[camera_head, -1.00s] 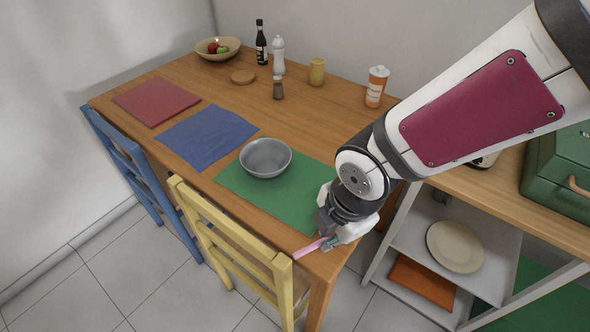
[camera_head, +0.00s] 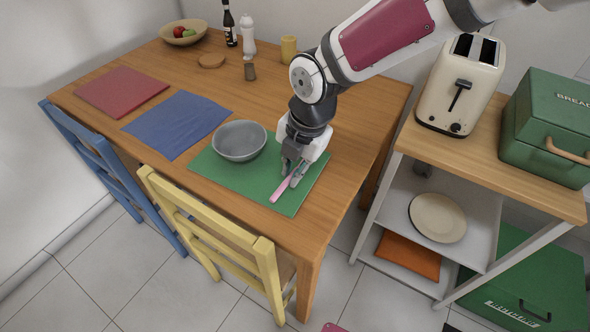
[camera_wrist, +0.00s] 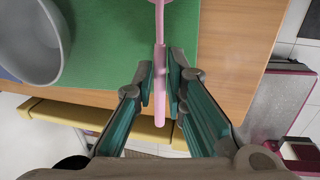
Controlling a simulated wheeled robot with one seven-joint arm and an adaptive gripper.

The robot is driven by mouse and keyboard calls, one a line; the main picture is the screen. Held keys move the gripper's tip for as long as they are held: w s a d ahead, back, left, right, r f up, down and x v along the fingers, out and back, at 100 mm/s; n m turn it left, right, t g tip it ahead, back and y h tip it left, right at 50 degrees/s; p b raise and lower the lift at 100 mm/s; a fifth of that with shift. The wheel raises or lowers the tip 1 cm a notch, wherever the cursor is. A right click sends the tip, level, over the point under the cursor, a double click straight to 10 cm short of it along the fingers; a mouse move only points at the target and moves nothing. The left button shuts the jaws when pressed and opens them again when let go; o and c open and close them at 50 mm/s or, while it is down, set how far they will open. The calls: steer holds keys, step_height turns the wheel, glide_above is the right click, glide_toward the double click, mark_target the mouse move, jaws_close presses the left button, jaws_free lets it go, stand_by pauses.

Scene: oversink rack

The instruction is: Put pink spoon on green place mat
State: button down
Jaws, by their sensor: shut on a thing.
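The pink spoon (camera_head: 283,187) is held in my gripper (camera_head: 291,176), over the right part of the green place mat (camera_head: 247,183). In the wrist view the spoon (camera_wrist: 160,60) runs lengthwise between the two teal-lined fingers of my gripper (camera_wrist: 161,82), which are shut on its handle. Its far end passes the top edge of that view. The green place mat (camera_wrist: 118,55) lies below the spoon there. I cannot tell whether the spoon touches the mat. A grey bowl (camera_head: 239,141) stands on the mat to the left of my gripper and also shows in the wrist view (camera_wrist: 32,40).
A blue mat (camera_head: 178,124) and a red mat (camera_head: 121,91) lie to the left. A yellow chair (camera_head: 215,235) stands at the table's front edge. A shelf with a toaster (camera_head: 461,84) and a green bread box (camera_head: 549,130) is at right. The table right of the mat is bare.

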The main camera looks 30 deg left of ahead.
mark_target(296, 167)
steer(key=shift+w+a+f, duration=0.1)
steer(key=shift+w+a, duration=0.1)
steer(key=shift+w, duration=0.25)
steer(key=shift+w+a, duration=0.2)
steer(key=shift+w, duration=0.25)
steer(key=shift+w+a+f, duration=0.1)
steer(key=shift+w+f, duration=0.1)
steer(key=shift+w, duration=0.05)
steer(key=shift+f+b, duration=0.5)
steer(key=shift+f, duration=1.05)
steer(key=shift+f, duration=0.15)
steer(key=c, duration=1.6)
jaws_free()
step_height(296, 167, up, 12)
steer(key=d+p, duration=0.2)
steer(key=shift+s+d+p, duration=0.15)
steer(key=shift+d+p, duration=0.05)
steer(key=shift+p, duration=0.15)
